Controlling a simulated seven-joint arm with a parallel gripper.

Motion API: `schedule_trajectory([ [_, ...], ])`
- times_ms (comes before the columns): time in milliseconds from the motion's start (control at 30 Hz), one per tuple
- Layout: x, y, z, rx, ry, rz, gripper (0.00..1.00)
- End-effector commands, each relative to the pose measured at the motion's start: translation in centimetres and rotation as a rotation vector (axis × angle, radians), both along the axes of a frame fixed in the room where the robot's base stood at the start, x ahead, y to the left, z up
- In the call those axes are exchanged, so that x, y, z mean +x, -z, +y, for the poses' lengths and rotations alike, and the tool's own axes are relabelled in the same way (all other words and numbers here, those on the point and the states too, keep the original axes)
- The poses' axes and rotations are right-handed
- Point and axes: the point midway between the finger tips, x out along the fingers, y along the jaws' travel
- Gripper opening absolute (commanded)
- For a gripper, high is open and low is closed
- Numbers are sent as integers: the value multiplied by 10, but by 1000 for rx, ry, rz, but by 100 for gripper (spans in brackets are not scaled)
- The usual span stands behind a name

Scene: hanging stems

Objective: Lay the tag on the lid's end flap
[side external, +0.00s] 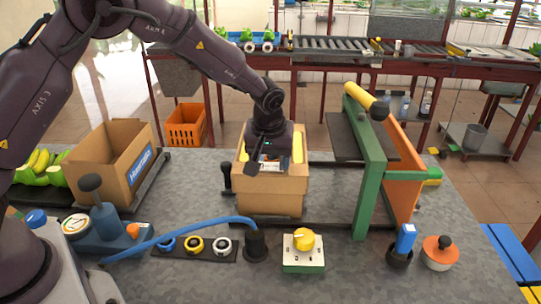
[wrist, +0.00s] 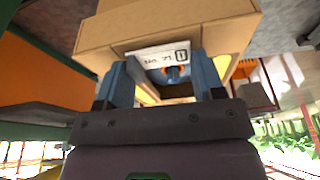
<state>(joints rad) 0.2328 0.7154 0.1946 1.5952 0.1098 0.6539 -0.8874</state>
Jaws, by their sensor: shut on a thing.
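The white tag (wrist: 163,55), printed with "No. 71", sits between the two blue fingers of my gripper (wrist: 163,66) in the wrist view. My gripper is shut on it. A cardboard carton (wrist: 170,20) lies just beyond the tag, and I cannot tell whether they touch. In the side external view my gripper (side external: 268,162) is over the carton (side external: 270,197) at the table's middle, with a small white piece of the tag (side external: 271,158) below the wrist. Yellow contents show at the carton's sides. The gripper hides most of the carton's top, and I cannot make out the end flap clearly.
A green stand (side external: 368,165) with an orange panel (side external: 402,170) rises close at the right. Another open carton (side external: 112,165) is at the left. A blue hose (side external: 190,225), ring row (side external: 194,246) and yellow-knobbed box (side external: 303,250) lie in front.

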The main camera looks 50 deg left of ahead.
Motion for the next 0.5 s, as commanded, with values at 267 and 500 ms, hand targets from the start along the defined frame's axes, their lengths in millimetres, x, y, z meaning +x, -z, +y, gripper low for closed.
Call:
schedule_trajectory([
  [267,0,2,0,1,0,1,42],
  [500,0,2,0,0,0,1,83],
])
